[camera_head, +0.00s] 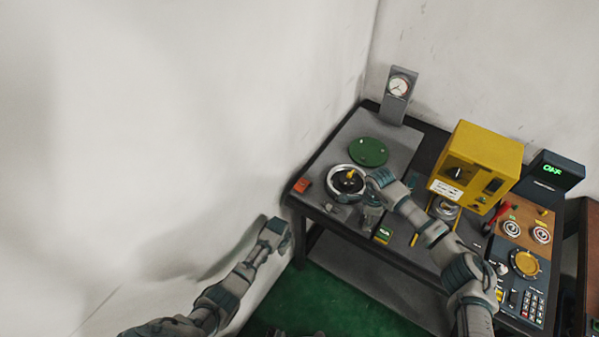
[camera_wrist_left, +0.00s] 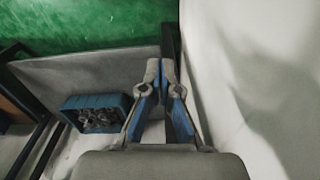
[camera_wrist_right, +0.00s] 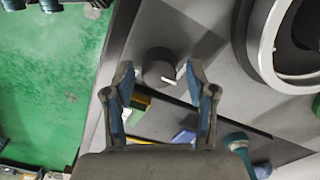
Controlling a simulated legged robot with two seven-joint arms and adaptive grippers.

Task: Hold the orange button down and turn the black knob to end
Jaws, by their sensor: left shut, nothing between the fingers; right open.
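The orange button (camera_head: 302,186) is on a small block at the table's left front corner. A black knob (camera_wrist_right: 158,68) with a white pointer stands on the grey table plate in the right wrist view, just beyond and between my right fingertips, not gripped. In the head view it is hard to make out beside the right hand. My right gripper (camera_head: 364,215) is open over the table's front left part; its spread fingers also show in the right wrist view (camera_wrist_right: 157,85). My left gripper (camera_head: 280,229) is shut and empty, outside the table edge near the wall; its closed fingers show in its wrist view (camera_wrist_left: 165,75).
A white-rimmed round housing (camera_head: 333,170) and a green disc (camera_head: 368,151) lie behind the right gripper. A gauge (camera_head: 399,86) stands at the back. A yellow box (camera_head: 483,150) and a keypad panel (camera_head: 526,300) are at right. A blue bin (camera_wrist_left: 98,112) sits below.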

